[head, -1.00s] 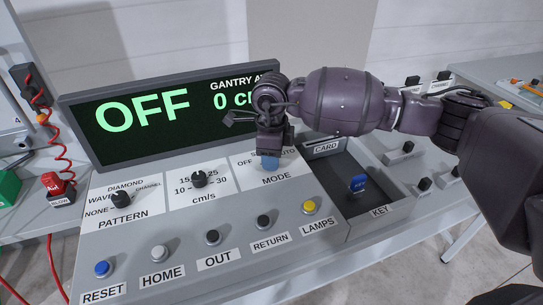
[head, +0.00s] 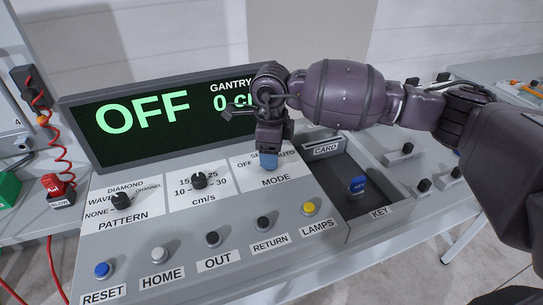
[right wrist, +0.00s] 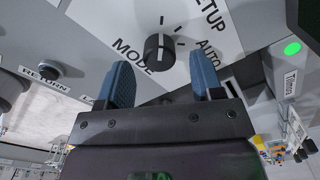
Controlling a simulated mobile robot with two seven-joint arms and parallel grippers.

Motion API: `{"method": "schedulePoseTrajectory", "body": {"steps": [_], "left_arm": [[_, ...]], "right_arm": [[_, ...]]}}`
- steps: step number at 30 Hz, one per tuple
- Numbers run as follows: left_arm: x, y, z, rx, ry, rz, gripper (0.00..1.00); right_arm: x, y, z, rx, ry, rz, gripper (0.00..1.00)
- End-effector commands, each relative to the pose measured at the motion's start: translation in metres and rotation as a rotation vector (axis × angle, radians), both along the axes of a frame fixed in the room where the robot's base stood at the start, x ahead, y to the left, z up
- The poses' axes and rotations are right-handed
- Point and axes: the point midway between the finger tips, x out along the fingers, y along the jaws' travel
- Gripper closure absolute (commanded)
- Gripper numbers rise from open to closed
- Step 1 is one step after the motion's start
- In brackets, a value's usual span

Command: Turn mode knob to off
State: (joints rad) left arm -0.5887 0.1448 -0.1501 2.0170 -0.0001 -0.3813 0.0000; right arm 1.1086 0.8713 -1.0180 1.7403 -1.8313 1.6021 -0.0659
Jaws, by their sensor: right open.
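The mode knob (right wrist: 159,52) is black and round, on the white MODE label plate (head: 279,180). In the right wrist view its white mark points toward the top of the picture. The AUTO and SETUP labels are to its right there. My right gripper (head: 268,165) is over the MODE plate and hides the knob in the head view. In the right wrist view its two blue fingers (right wrist: 163,80) are open, with the knob showing in the gap, just beyond the fingertips. I see no grip on it. The display (head: 150,115) reads OFF in green. My left gripper is out of view.
The pattern knob (head: 121,200) and the speed knob (head: 199,181) stand to the left. Several push buttons line the front, including the yellow lamps button (head: 309,208). A recess with a blue key (head: 357,185) lies to the right.

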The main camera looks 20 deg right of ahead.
Motion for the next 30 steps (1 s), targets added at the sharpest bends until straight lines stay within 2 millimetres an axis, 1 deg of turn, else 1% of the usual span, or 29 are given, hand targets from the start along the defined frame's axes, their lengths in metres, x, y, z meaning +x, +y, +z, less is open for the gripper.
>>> {"method": "schedulePoseTrajectory", "body": {"steps": [1,6,9,13,19,30], "left_arm": [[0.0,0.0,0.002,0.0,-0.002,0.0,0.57],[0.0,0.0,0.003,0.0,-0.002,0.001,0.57],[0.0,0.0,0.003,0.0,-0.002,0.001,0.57],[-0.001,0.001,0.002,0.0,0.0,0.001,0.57],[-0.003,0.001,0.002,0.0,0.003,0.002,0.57],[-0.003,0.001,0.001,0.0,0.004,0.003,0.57]], "right_arm": [[0.0,0.0,0.011,-0.001,-0.005,0.0,0.4],[0.0,0.0,0.043,-0.001,-0.004,0.0,0.4],[0.001,0.0,0.06,-0.001,-0.005,0.0,0.4],[0.001,0.0,0.076,-0.001,-0.004,0.0,0.4],[0.0,0.0,0.087,-0.001,0.0,0.001,0.4],[0.0,0.0,0.088,-0.001,0.0,0.0,0.4]]}}
